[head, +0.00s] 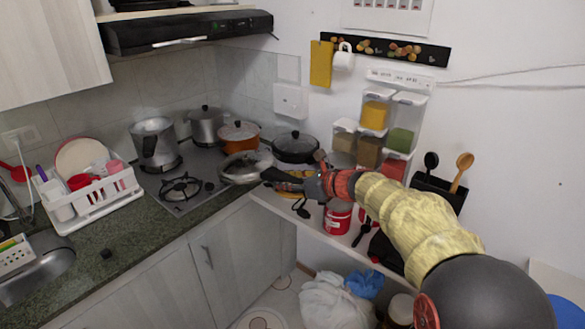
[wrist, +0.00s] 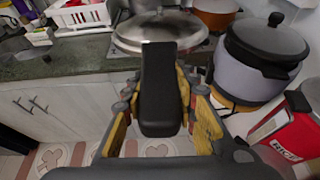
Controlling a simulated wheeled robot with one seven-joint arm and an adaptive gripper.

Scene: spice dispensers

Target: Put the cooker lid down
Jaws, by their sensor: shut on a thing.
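The cooker lid is a shiny round metal disc (head: 243,168) with a long black handle (head: 276,175). In the wrist view its metal disc (wrist: 158,27) is at the top and the black handle (wrist: 160,90) runs towards me between the fingers. My gripper (head: 300,181) is shut on the handle, with its yellow fingers (wrist: 160,106) on both sides of it. In the head view the lid appears at the right front edge of the stove (head: 183,186), in front of an orange pot (head: 239,135). I cannot tell whether the lid touches anything beneath it.
A tall metal pot (head: 155,143) and a grey pot (head: 206,126) stand on the back of the stove. A black-lidded cooker (head: 296,146) stands right of the lid. A red tin (head: 337,218) is on the shelf. The front burner (head: 181,188) is clear. A white dish rack (head: 95,200) is left.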

